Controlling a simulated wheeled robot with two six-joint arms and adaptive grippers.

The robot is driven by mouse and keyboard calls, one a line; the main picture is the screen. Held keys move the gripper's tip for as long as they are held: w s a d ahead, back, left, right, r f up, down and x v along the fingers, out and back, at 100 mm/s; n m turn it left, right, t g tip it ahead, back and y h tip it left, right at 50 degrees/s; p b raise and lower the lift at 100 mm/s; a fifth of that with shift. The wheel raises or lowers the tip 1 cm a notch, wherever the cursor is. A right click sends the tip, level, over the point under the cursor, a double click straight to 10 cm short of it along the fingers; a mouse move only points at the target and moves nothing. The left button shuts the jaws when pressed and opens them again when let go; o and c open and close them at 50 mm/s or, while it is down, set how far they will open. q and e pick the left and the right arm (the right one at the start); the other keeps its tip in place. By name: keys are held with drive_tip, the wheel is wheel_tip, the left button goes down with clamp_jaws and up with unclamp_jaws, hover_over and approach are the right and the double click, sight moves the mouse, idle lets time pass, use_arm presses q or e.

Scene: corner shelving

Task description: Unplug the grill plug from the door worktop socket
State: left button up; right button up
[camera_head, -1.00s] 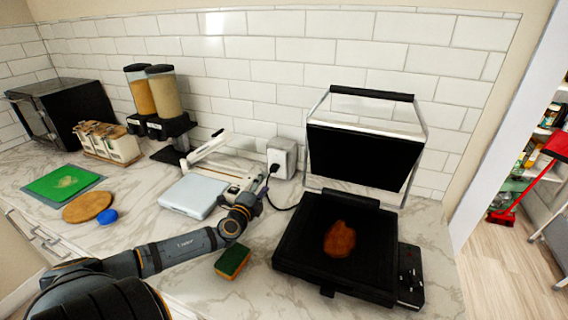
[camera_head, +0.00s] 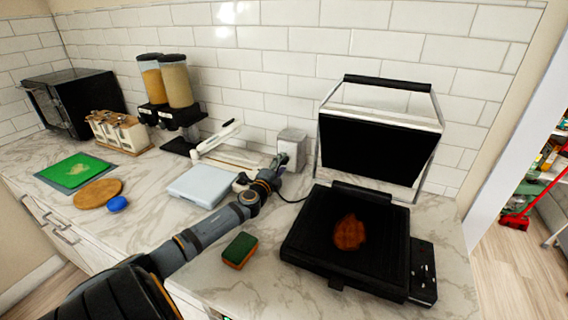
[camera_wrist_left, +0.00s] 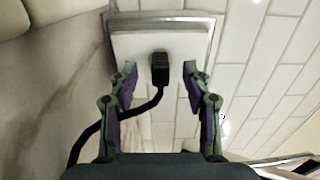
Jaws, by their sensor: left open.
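The grill plug (camera_wrist_left: 160,68) is black and sits in the face of the white, silver-edged worktop socket (camera_wrist_left: 190,45). Its black cord (camera_wrist_left: 105,124) hangs in a curve to the left in the wrist view. My left gripper (camera_wrist_left: 158,78) is open, with one finger on each side of the plug and a gap on both sides. In the head view, the left gripper (camera_head: 279,161) is at the front of the socket box (camera_head: 297,142) and hides the plug. The open grill (camera_head: 315,230) stands to the right with a brown piece of food on its plate. My right gripper is not in view.
A white scale-like device (camera_head: 200,185) lies left of the gripper. A sponge (camera_head: 240,250) lies below my arm on the marble worktop. The grill's raised lid (camera_head: 372,150) stands close right of the socket. A tiled wall is behind.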

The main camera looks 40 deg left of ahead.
use_arm(q)
drive_tip(key=shift+x, duration=0.8)
idle(0.8)
clamp_jaws()
drive_tip(key=shift+s, duration=0.15)
